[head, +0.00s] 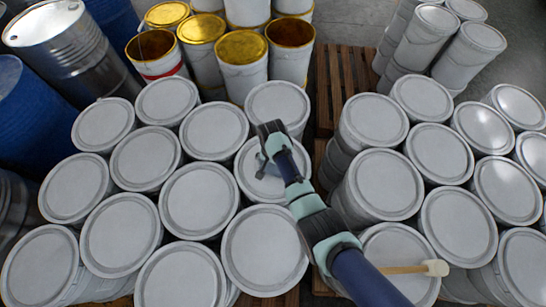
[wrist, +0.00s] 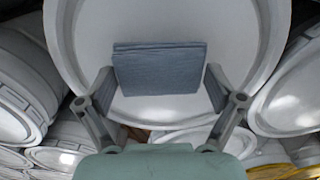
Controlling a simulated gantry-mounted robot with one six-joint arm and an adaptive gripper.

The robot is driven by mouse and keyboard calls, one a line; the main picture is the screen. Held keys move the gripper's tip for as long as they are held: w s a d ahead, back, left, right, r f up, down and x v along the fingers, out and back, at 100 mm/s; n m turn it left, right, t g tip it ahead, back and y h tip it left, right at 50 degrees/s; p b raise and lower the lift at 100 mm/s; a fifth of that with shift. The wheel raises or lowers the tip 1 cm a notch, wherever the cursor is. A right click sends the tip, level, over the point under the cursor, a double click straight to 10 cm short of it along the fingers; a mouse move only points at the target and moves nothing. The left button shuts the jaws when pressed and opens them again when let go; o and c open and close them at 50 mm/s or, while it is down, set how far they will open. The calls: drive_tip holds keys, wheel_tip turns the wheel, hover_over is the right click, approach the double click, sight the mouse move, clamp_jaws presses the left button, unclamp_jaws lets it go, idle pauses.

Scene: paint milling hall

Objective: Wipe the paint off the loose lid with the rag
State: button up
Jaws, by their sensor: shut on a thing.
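My gripper (head: 262,165) is over a white lid (head: 262,189) on a pail in the middle of the head view. In the wrist view, my gripper (wrist: 163,88) is shut on a folded blue-grey rag (wrist: 160,66), with one finger at each side of it. The pale lid (wrist: 95,45) fills the space behind the rag. I cannot tell whether the rag touches the lid. I see no paint on the visible part of this lid; the rag and arm hide some of it. I cannot tell which lid is loose.
Several lidded white pails (head: 200,198) crowd around my arm on both sides. A mallet (head: 436,268) lies on a pail at the lower right. Yellow-stained pails (head: 242,48) stand at the back. A wooden pallet (head: 345,80) shows in the gap between the pail groups.

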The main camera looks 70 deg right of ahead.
drive_tip(key=shift+w+d+r+p, duration=0.15)
drive_tip(key=shift+r+p, duration=0.2)
drive_tip(key=shift+r, duration=0.4)
wheel_tip(320, 180, up, 5)
drive_tip(key=p, duration=0.4)
drive_tip(key=shift+f+p, duration=0.15)
drive_tip(key=shift+p, duration=0.2)
